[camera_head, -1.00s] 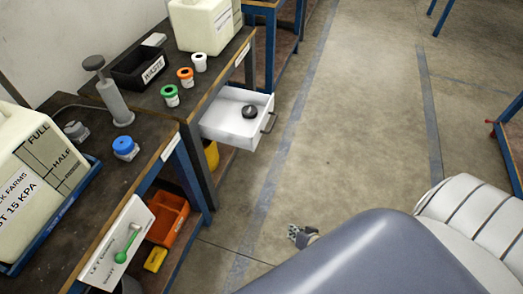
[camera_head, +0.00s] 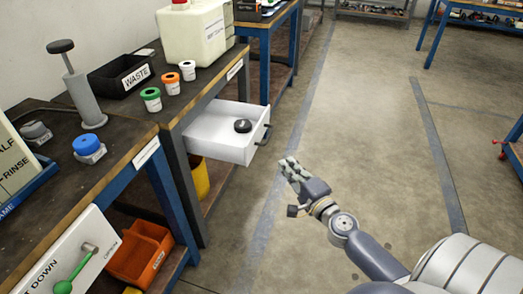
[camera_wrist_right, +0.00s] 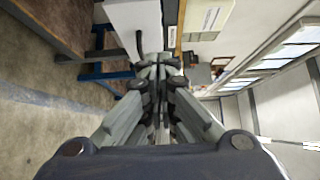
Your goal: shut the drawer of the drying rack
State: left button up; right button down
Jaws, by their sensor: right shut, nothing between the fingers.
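The white drawer (camera_head: 222,138) stands pulled out from under the workbench in the head view, with a dark handle (camera_head: 264,134) on its front. A round black object (camera_head: 243,126) lies inside it. My right gripper (camera_head: 288,166) is shut and empty, in the air to the right of the drawer front and apart from it in the head view. In the right wrist view my shut fingers (camera_wrist_right: 158,68) point toward the white drawer (camera_wrist_right: 133,22) and its dark handle (camera_wrist_right: 139,44). My left gripper is not in view.
The bench carries a black waste bin (camera_head: 122,78), small capped bottles (camera_head: 151,99) and a white tank (camera_head: 196,32). An orange bin (camera_head: 139,252) and a yellow container (camera_head: 200,178) sit below. The floor (camera_head: 370,130) to the right is clear.

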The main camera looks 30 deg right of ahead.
send_near(253, 136)
jog(key=w+d, duration=0.1)
jog(key=d, duration=0.2)
jog(key=shift+w+a+f+b, duration=0.15)
jog(key=shift+w+a, duration=0.45)
jog(key=shift+w, duration=0.3)
jog(key=shift+w+a+f+b, duration=0.15)
jog(key=shift+w+a, duration=0.45)
jog(key=shift+w, duration=0.35)
jog(key=shift+r, duration=0.15)
